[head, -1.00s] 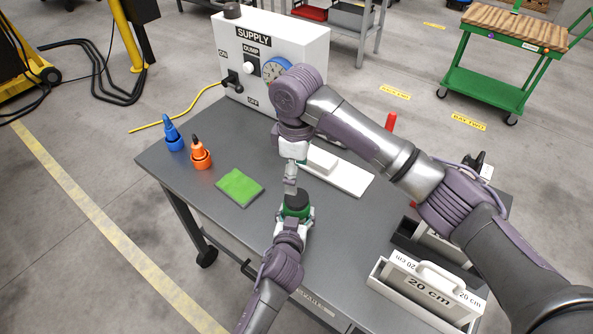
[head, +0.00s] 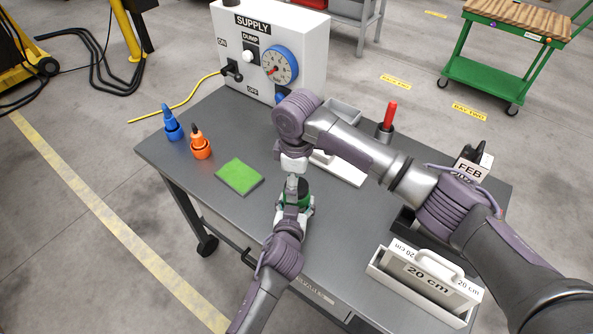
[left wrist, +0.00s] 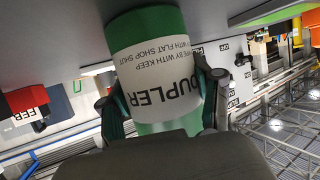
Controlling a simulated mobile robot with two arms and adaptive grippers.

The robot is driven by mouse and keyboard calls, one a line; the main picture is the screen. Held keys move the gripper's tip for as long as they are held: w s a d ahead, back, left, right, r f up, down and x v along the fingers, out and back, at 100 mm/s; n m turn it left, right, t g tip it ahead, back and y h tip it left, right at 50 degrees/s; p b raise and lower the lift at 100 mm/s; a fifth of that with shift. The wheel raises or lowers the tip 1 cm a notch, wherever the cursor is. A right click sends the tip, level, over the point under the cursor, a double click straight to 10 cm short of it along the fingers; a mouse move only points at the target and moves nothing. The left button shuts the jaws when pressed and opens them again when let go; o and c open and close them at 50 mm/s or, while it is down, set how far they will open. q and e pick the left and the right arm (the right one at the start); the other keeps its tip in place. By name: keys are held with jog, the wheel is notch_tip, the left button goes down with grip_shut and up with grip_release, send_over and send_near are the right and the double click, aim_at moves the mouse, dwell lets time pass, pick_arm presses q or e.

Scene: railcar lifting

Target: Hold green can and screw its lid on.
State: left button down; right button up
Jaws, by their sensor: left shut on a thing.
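The green can (head: 303,189) stands near the middle of the table's front part, partly hidden by both grippers. My left gripper (head: 294,208) is shut around its side. In the left wrist view the can (left wrist: 157,72) fills the middle, green with a white label whose lettering appears upside down, with a finger on each side (left wrist: 163,103). My right gripper (head: 292,184) points down from above, its tips at the can's top. The dark lid is mostly hidden behind these tips, so I cannot tell whether they grip it or how it is seated.
A green pad (head: 239,177), an orange bottle (head: 200,148) and a blue bottle (head: 172,128) are left on the table (head: 240,207). The supply box (head: 268,50) stands behind. A white 20 cm holder (head: 425,290) is at right front. Table space around the pad is clear.

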jog(key=shift+f, duration=0.3)
jog(key=c, duration=1.2)
jog(key=o, duration=1.3)
jog(key=shift+o, duration=0.2)
jog(key=shift+r, duration=0.1)
notch_tip(320, 180, up, 12)
